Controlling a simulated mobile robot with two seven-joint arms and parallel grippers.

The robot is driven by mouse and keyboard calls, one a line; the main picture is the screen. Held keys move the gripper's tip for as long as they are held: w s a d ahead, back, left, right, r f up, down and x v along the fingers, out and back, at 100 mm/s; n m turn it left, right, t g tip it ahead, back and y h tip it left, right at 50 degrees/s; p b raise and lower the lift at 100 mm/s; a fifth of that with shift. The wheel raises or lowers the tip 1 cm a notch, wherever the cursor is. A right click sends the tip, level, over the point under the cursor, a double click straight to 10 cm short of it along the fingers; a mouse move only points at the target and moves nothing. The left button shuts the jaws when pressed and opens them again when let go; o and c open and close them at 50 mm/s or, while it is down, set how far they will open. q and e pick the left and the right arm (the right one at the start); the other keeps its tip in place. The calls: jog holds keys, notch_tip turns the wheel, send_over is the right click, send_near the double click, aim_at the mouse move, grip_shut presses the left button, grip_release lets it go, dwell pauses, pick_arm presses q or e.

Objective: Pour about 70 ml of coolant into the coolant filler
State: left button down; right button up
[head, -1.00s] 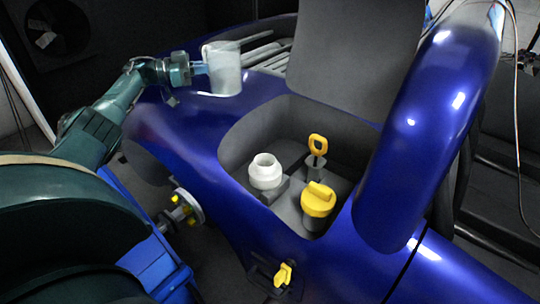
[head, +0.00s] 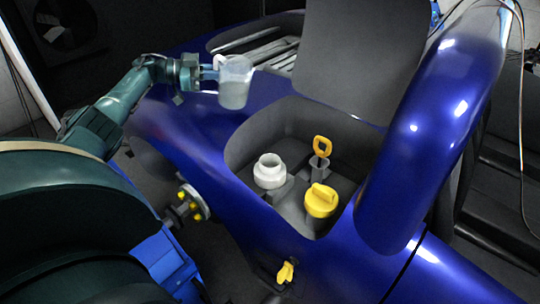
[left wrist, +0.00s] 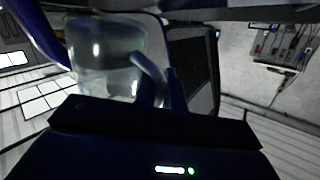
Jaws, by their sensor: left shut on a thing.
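My left gripper (head: 212,74) comes in from the left in the head view and is shut on a translucent jug (head: 234,92). The jug is held up above the blue bodywork, up and left of the engine-bay recess, and looks about upright. It holds a pale liquid; its level is hard to read. The jug also shows close up in the left wrist view (left wrist: 103,62), with its handle at the gripper. The white open-topped coolant filler (head: 269,171) stands in the recess, below and right of the jug, apart from it. My right gripper is not in view.
In the recess, a yellow cap (head: 321,200) and a yellow-handled dipstick (head: 322,147) stand right of the filler. A raised dark panel (head: 355,60) stands behind the recess, and a blue fender (head: 428,120) rises at right.

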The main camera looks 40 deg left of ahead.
aim_at(228, 66)
pick_arm(q)
jog(key=d+m+p, duration=0.1)
jog(key=d+r+m+y+p, duration=0.1)
jog(key=p, duration=0.1)
jog(key=d+r+m+g+y+p, duration=0.1)
jog(key=shift+s+r, duration=0.2)
jog(key=shift+s, duration=0.1)
jog(key=shift+d+r+m+y, duration=0.2)
jog(key=shift+d+m+y, duration=0.25)
jog(key=shift+y, duration=0.25)
jog(key=shift+d+r+m, duration=0.25)
jog(key=shift+r, duration=0.1)
jog(key=shift+s+d+r+y+b, duration=0.1)
jog(key=shift+r+y+b, duration=0.2)
jog(key=shift+y+b, duration=0.1)
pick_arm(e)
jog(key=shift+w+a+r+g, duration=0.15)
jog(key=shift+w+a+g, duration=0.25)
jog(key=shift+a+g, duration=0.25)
pick_arm(q)
jog(key=shift+d+r+m, duration=0.15)
jog(key=shift+r+m, duration=0.15)
jog(key=shift+m, duration=0.1)
jog(key=shift+d+y, duration=0.1)
jog(key=shift+y, duration=0.2)
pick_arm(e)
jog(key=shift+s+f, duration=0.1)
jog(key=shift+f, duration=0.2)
